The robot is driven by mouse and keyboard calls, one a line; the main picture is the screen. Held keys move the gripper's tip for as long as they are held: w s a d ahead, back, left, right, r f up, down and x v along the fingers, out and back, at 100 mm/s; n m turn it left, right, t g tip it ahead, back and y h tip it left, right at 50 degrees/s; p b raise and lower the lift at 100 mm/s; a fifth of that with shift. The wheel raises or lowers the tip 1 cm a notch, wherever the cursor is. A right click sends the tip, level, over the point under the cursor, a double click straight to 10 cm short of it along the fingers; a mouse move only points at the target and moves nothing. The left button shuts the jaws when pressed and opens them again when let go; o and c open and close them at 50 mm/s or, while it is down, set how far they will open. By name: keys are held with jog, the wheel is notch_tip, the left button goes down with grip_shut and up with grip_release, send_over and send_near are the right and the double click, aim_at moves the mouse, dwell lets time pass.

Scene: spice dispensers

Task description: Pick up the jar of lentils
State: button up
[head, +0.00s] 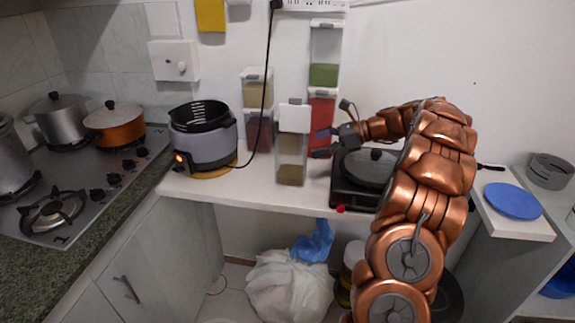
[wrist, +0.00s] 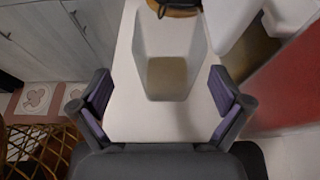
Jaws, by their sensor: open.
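A clear jar (head: 291,155) with a white lid and a low layer of brown contents, seemingly the lentils, stands upright near the front of the white counter. My gripper (head: 322,143) is to its right, with its fingers pointing left toward it. In the wrist view the clear jar (wrist: 168,75) lies ahead, between the lines of the two spread fingers. My gripper (wrist: 160,92) is open and empty, with a visible gap to the jar on both sides. No label can be read.
Red-filled (head: 321,108) and green-filled (head: 324,74) containers are stacked behind the jar. Another stack (head: 257,95) stands back left. A black hotplate with a pan (head: 365,168) is at right.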

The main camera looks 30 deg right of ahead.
aim_at(290, 151)
jog(key=p+x, duration=0.1)
jog(key=x, duration=0.6)
jog(key=shift+w+d, duration=0.25)
jog(key=shift+w, duration=0.3)
jog(key=c, duration=1.5)
jog(key=shift+c, duration=0.3)
